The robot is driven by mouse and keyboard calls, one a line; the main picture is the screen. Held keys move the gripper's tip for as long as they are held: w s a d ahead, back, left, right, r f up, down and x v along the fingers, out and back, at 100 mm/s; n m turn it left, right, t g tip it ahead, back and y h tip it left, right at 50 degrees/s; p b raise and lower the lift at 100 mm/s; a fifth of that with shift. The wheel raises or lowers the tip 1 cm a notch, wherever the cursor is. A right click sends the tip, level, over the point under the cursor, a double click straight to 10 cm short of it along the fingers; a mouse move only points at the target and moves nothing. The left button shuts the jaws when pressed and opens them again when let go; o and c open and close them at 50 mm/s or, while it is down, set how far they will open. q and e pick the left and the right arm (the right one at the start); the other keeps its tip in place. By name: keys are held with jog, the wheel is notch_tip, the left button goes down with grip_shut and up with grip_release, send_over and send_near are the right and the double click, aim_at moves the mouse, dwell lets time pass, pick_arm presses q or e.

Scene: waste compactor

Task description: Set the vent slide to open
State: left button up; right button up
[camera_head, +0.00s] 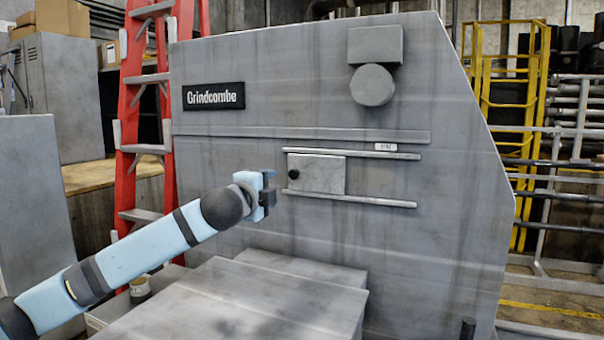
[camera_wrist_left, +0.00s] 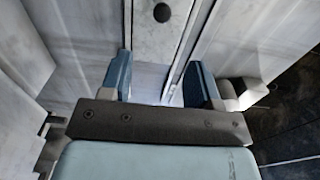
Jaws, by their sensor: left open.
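The vent slide (camera_head: 322,175) is a grey plate with a dark round knob (camera_head: 293,174) near its left edge. It sits at the left end of two horizontal rails on the grey machine's front. A small label (camera_head: 385,147) is above the upper rail. My left gripper (camera_head: 268,192) is just left of the slide, open and empty, apart from the knob. In the left wrist view, the open fingers (camera_wrist_left: 160,82) show below the slide (camera_wrist_left: 153,38) and its knob (camera_wrist_left: 161,12), with nothing between them. My right gripper is out of view.
The grey machine (camera_head: 240,165) has a nameplate and a round fitting (camera_head: 372,85) above the rails. Grey box-like blocks (camera_head: 250,300) stand in front, below my left arm. A red ladder (camera_head: 145,120) is behind left. The rails are clear right of the slide.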

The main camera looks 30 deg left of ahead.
aim_at(293, 175)
pick_arm(q)
jog(key=w+p, duration=0.1)
jog(key=w, duration=0.3)
jog(key=w+p, duration=0.1)
jog(key=w, duration=0.3)
jog(key=w+p, duration=0.2)
jog(key=w, duration=0.2)
jog(key=shift+a+r, duration=0.25)
jog(key=shift+a, duration=0.05)
jog(key=shift+w, duration=0.5)
jog(key=shift+w+a+f, duration=0.1)
jog(key=shift+w+f, duration=0.05)
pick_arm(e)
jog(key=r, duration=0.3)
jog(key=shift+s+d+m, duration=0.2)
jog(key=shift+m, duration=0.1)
pick_arm(q)
jog(key=c, duration=0.9)
grip_shut()
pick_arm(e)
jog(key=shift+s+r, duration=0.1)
